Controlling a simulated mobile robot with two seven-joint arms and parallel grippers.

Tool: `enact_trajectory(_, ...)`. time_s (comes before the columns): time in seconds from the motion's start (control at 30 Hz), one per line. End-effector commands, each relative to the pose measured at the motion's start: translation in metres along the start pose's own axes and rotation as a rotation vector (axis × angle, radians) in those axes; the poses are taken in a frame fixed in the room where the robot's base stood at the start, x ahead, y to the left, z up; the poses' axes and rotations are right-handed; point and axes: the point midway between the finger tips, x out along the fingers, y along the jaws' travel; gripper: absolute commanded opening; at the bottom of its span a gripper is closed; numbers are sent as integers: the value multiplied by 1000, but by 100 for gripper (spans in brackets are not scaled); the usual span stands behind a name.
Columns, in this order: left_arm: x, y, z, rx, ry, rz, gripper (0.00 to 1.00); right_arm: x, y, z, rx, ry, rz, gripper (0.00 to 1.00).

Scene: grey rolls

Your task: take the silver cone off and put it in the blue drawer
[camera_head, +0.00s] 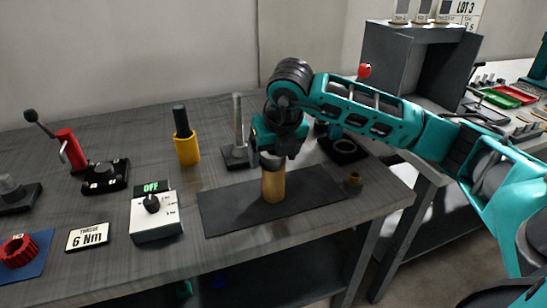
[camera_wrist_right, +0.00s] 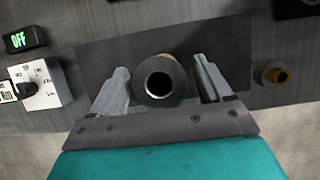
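A tan roll (camera_head: 273,186) stands upright on a dark mat (camera_head: 225,212), with a dark grey top piece. My right gripper (camera_head: 272,158) points down over its top. In the right wrist view the dark ring-shaped top (camera_wrist_right: 158,99), with a round hole and a bright inner rim, sits between the two fingers of my right gripper (camera_wrist_right: 165,82). The fingers are apart, one each side, with a narrow gap on the right. I cannot make out a silver cone for certain. My left gripper is out of view.
A grey post on a base (camera_head: 238,135) and a yellow holder (camera_head: 187,149) stand behind the mat. A switch box (camera_head: 155,220) reading OFF is at its left. A small brass-coloured cup (camera_head: 353,181) is near the right table edge. A grey cabinet (camera_head: 387,62) stands behind right.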

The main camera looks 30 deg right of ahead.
Motion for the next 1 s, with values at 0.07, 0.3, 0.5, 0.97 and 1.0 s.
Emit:
enact_trajectory(0.07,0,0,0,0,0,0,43,0,0,0,0,0,1,70)
enact_trajectory(0.3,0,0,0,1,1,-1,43,0,0,0,0,0,1,47)
enact_trajectory(0.5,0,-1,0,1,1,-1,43,0,0,0,0,0,1,28)
enact_trajectory(0.97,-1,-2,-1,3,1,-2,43,-5,0,3,1,-4,2,16)
enact_trajectory(1.0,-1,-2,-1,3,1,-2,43,-8,0,4,1,-5,2,16)
